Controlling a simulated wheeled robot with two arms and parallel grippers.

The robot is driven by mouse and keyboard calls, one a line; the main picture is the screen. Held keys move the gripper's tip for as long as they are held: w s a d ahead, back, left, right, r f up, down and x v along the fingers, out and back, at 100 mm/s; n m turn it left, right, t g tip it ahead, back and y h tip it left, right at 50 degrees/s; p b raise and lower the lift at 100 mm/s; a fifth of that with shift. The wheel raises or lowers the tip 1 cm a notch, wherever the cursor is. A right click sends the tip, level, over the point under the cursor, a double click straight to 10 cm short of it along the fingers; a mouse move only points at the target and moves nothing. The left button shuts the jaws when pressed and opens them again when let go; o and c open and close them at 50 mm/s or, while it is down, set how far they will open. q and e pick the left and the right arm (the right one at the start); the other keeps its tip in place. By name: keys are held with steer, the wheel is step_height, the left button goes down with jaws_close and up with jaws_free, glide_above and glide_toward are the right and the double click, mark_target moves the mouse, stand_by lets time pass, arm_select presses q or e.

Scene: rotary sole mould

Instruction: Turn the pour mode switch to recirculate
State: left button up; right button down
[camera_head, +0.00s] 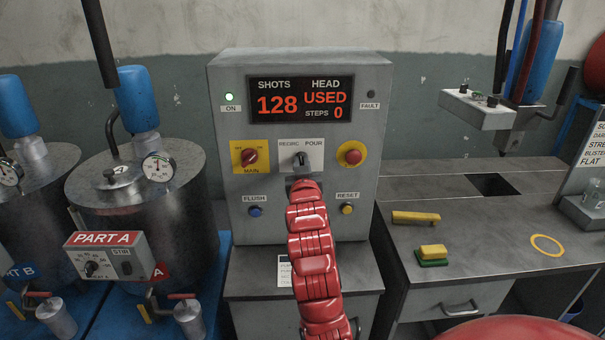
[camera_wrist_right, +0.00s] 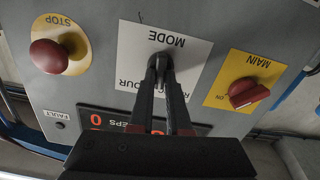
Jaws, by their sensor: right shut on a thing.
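The pour mode switch is a small dark knob (camera_wrist_right: 158,62) on a white plate (camera_head: 315,147) marked RECIRC on the left and POUR on the right in the head view. The plate sits mid-panel on the grey control cabinet (camera_head: 225,120). My right gripper (camera_head: 300,164) reaches up to the plate, with its red arm below. In the right wrist view, which is upside down, its two dark fingers (camera_wrist_right: 160,72) are shut on the knob. The fingers cover most of the knob, and I cannot tell which label it points to. My left gripper is not in view.
The red MAIN switch (camera_head: 250,157) and red stop button (camera_head: 353,154) flank the plate closely. The FLUSH button (camera_head: 255,211) and RESET button (camera_head: 347,209) sit below. The display (camera_head: 300,99) reads 128 shots, head USED. Steel tanks (camera_head: 150,210) stand left, a workbench (camera_head: 470,205) right.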

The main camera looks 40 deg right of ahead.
steer(key=n+b, duration=0.1)
steer(key=n, duration=0.2)
steer(key=shift+w+a+f+n, duration=0.1)
steer(key=shift+n, duration=0.3)
steer(key=shift+a+n, duration=0.1)
steer(key=shift+n, duration=1.7)
steer(key=c, duration=0.9)
jaws_free()
